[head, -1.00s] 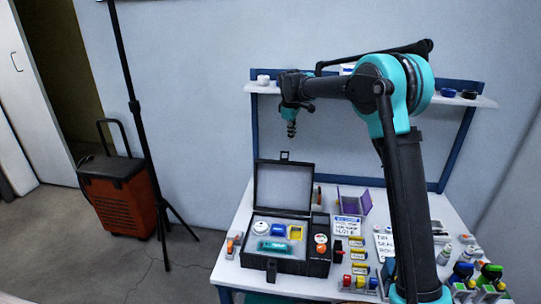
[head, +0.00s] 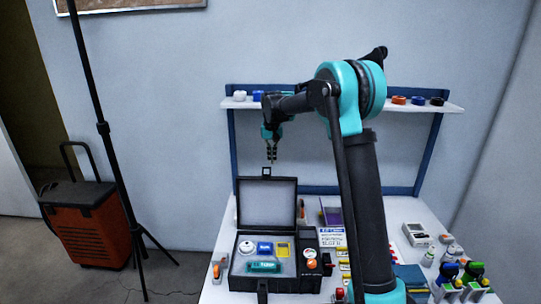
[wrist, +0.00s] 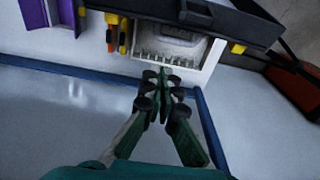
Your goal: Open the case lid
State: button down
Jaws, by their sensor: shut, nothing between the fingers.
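The black case (head: 276,284) stands on the white table in the head view. Its lid (head: 267,203) is raised upright at the back, with a grey inner face and a latch tab on top. Inside the case lie a white round item (head: 246,247), a blue item (head: 265,248), a yellow item (head: 283,249) and a teal item (head: 264,267) in pale foam. My gripper (head: 271,157) is shut and empty, pointing down just above the lid's top edge and apart from it. In the wrist view my gripper (wrist: 165,80) also shows with its fingers together.
A blue-framed shelf (head: 440,106) with small items stands at the back. Bottles, tools and cards crowd the table's right side. A black tripod (head: 105,135) and an orange-red cart (head: 95,235) stand on the floor at left.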

aim_at(272, 178)
jog(key=shift+s+f, duration=0.85)
jog(key=shift+f, duration=0.35)
jog(key=shift+s+f, duration=0.85)
jog(key=shift+f, duration=0.3)
jog(key=shift+s, duration=0.1)
jog(key=shift+s+r+t, duration=0.3)
jog(key=shift+s+t, duration=0.1)
jog(key=shift+s, duration=0.4)
jog(key=shift+s+r+t, duration=0.25)
jog(key=shift+s+t, duration=0.15)
jog(key=shift+s, duration=0.35)
jog(key=shift+s+r+t, duration=0.3)
jog(key=shift+s+t, duration=0.1)
jog(key=shift+s, duration=0.4)
